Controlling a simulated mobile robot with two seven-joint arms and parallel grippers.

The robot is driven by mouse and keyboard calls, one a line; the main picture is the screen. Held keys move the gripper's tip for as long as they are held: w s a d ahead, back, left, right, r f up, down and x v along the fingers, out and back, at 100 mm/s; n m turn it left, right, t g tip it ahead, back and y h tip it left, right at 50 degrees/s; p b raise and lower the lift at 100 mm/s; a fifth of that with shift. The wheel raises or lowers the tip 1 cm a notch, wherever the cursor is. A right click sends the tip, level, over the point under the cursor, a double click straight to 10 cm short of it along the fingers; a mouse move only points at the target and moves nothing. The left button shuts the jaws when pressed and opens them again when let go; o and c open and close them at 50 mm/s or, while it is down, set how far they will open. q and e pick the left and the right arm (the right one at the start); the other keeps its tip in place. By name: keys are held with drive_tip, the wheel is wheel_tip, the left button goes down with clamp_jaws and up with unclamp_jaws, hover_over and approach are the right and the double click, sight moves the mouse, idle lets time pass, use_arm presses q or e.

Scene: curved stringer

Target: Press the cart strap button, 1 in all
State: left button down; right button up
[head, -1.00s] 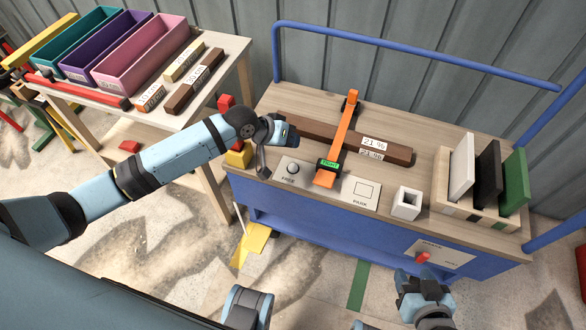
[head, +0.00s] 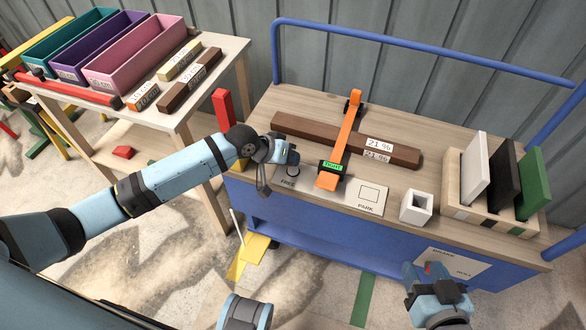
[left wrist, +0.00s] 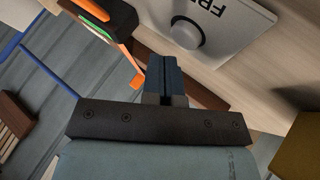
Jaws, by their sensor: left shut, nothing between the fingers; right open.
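A round grey button (head: 292,171) sits on a plate marked FREE at the cart top's front left. It also shows in the left wrist view (left wrist: 187,33). My left gripper (head: 291,157) is shut and empty, just behind and above the button; its fingertips (left wrist: 165,62) show close to it, and I cannot tell whether they touch. An orange strap (head: 346,125) crosses a dark brown beam (head: 300,125) on the cart (head: 440,145). Its buckle has a green label (head: 332,166) that seems to read TIGHT. My right gripper (head: 430,280) is open near a red lever (head: 429,267) on the cart's front panel.
A PARK plate (head: 367,197) and a white square cup (head: 416,206) stand right of the strap. A wooden rack (head: 490,220) holds white, black and green boards. A side table (head: 185,118) with coloured bins is at left. A blue rail (head: 420,50) runs behind the cart.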

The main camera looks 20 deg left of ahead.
idle(0.5)
idle(0.6)
idle(0.6)
use_arm(q)
drive_tip(key=shift+f, duration=0.15)
drive_tip(key=shift+f+p, duration=0.25)
drive_tip(key=shift+p, duration=0.05)
drive_tip(key=shift+f, duration=0.1)
